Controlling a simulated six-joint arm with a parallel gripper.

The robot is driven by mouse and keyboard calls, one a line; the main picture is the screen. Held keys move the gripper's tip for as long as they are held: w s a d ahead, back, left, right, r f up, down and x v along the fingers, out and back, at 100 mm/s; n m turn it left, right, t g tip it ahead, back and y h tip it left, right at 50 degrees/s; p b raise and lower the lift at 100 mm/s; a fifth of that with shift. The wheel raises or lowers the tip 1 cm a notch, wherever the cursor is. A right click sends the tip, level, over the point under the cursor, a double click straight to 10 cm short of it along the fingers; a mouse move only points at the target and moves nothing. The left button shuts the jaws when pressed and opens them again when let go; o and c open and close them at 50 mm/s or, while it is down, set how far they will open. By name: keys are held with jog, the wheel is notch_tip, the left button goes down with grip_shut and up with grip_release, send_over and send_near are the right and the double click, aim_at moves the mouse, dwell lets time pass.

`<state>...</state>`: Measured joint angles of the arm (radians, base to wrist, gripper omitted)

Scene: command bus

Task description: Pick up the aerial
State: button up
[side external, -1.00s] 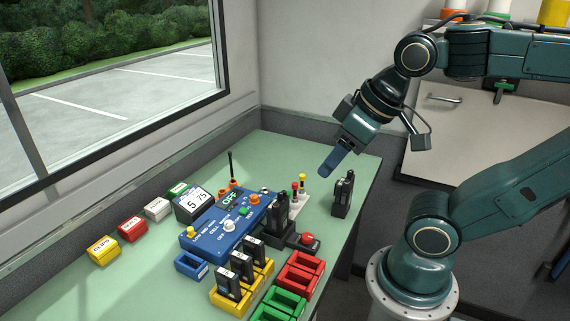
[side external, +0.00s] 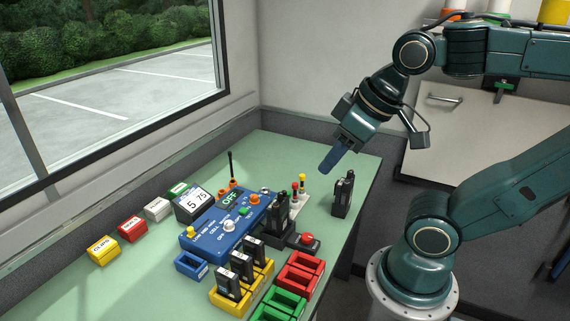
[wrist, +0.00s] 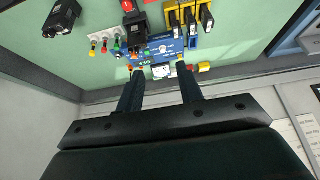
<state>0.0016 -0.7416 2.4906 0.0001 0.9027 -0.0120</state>
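The aerial (side external: 230,164) is a thin black rod standing upright by an orange holder (side external: 229,187) at the back of the blue command box (side external: 228,223). I cannot make the aerial out in the wrist view. My gripper (side external: 328,168) hangs above the table, to the right of the aerial and well apart from it. In the wrist view its two fingers (wrist: 160,76) are spread with nothing held between them.
A black radio (side external: 343,194) stands near the table's right edge, below my gripper. A display box (side external: 191,204) stands left of the aerial. Yellow racks (side external: 262,272) with black batteries and red trays (side external: 300,273) fill the front. The window wall bounds the left.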

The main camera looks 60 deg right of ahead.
jog(key=w+d+r+n+g, duration=0.1)
jog(key=w+r+n, duration=0.15)
jog(key=w, duration=0.25)
jog(key=w+d+r+n, duration=0.2)
jog(key=w+r, duration=0.1)
jog(key=w, duration=0.3)
jog(key=n+g, duration=0.5)
jog(key=n, duration=1)
send_over(230, 156)
notch_tip(230, 156, down, 15)
jog(key=shift+w+d+f, duration=0.15)
jog(key=shift+w+d, duration=0.1)
jog(key=shift+d, duration=0.05)
jog(key=shift+f, duration=4.3)
jog(key=shift+f, duration=2.6)
